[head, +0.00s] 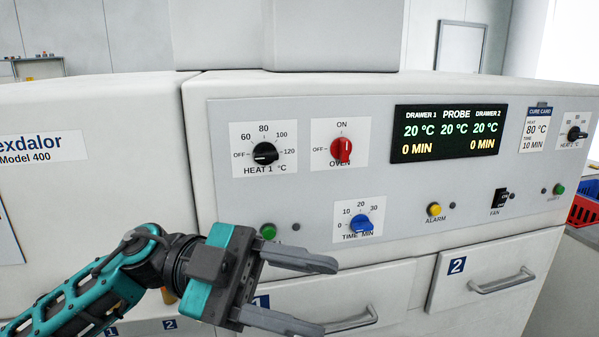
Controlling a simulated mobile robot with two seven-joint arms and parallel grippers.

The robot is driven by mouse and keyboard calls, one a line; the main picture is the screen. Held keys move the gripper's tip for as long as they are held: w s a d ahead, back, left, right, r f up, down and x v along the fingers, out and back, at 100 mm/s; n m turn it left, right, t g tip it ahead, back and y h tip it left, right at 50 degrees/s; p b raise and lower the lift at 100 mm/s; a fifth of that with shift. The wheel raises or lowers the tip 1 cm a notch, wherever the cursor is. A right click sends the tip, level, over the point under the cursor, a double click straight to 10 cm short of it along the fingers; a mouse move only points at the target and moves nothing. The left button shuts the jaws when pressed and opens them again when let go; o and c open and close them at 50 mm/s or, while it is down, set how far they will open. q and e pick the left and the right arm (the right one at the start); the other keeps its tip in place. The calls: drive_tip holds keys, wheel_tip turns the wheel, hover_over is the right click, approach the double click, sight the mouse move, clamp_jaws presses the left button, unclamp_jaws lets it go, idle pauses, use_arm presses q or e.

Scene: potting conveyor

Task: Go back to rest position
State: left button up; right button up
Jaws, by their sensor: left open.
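My left gripper (305,292) is in the lower middle of the head view, its arm coming in from the lower left. Its two fingers are apart with nothing between them. It is in front of the oven panel (360,95), near drawer 1, and hides part of that drawer's front. The drawer 1 handle (352,321) shows just right of the fingers. I cannot tell whether the gripper touches the oven. My right gripper is not in view.
The panel has a black heat knob (266,153), a red oven knob (341,150), a blue time knob (361,224) and a display (446,133). Drawer 2 has a handle (502,281). Red and blue crates (583,211) stand at the far right.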

use_arm(q)
drive_tip(key=w+a+f+n+t+h, duration=0.1)
drive_tip(key=w+f+n+t+h, duration=0.1)
drive_tip(key=w+n+t, duration=0.5)
drive_tip(key=w+a+f+n+t+h, duration=0.1)
drive_tip(key=a+f+n+t+h, duration=0.15)
drive_tip(key=n+t, duration=0.55)
drive_tip(key=w+a+f+n+t+y, duration=0.1)
drive_tip(key=a+f+n+t+y, duration=0.2)
drive_tip(key=f+n+t+y, duration=0.25)
drive_tip(key=w+a+f+n+t+y, duration=0.2)
drive_tip(key=a+f+n+t+y, duration=0.1)
drive_tip(key=f+t+y, duration=0.4)
drive_tip(key=s+a+f+n+g+y, duration=0.1)
drive_tip(key=s+a+f+g+y, duration=0.1)
drive_tip(key=f, duration=0.6)
drive_tip(key=s+a+f+n+g+y, duration=0.1)
drive_tip(key=s+a+f+g+y, duration=0.2)
drive_tip(key=s+f, duration=0.4)
drive_tip(key=s+a+f+n+g+y, duration=0.1)
drive_tip(key=s+a+f+g+y, duration=0.1)
drive_tip(key=f, duration=0.7)
drive_tip(key=s+a+g, duration=0.1)
drive_tip(key=s+g, duration=0.1)
drive_tip(key=s, duration=0.1)
drive_tip(key=shift+g, duration=0.35)
drive_tip(key=shift+w+n, duration=0.15)
drive_tip(key=shift+n, duration=0.1)
